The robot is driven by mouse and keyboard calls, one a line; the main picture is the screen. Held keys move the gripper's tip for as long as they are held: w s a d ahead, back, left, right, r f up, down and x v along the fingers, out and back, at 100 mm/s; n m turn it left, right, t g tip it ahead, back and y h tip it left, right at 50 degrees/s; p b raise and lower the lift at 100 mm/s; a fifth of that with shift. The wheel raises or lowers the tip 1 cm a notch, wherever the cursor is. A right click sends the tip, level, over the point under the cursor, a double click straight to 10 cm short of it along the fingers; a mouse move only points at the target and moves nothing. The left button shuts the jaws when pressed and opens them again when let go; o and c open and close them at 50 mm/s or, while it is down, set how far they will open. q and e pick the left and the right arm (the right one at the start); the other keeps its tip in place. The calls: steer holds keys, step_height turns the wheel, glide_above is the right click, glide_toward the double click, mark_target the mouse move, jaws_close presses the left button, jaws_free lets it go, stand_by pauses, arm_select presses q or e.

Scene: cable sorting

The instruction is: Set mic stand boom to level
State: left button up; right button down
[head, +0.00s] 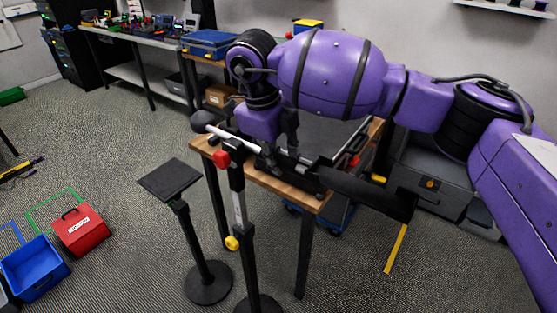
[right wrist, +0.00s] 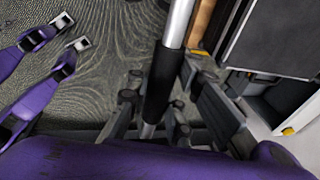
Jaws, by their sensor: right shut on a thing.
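My right gripper (head: 290,158) reaches down from above and is shut on the boom. In the right wrist view its fingers (right wrist: 155,112) sit on both sides of the boom's black sleeve (right wrist: 162,85). The boom's right part is partly hidden among dark parts.
The wooden table (head: 285,190) is close behind the stand. A small black-topped stand (head: 170,180) is just left of it. A red box (head: 80,230) and a blue bin (head: 35,268) lie at the left. The floor between is clear.

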arm_select(q)
steer(key=shift+w+r, duration=0.1)
steer(key=shift+w, duration=0.05)
arm_select(e)
steer(key=shift+r, duration=0.15)
steer(key=c, duration=1.7)
jaws_free()
arm_select(q)
steer(key=shift+w+d+r, duration=0.1)
steer(key=shift+w+r, duration=0.05)
steer(key=shift+w, duration=0.05)
arm_select(e)
steer(key=shift+o, duration=0.7)
steer(key=v, duration=1.2)
arm_select(q)
steer(key=shift+s, duration=0.1)
arm_select(e)
steer(key=shift+s, duration=0.1)
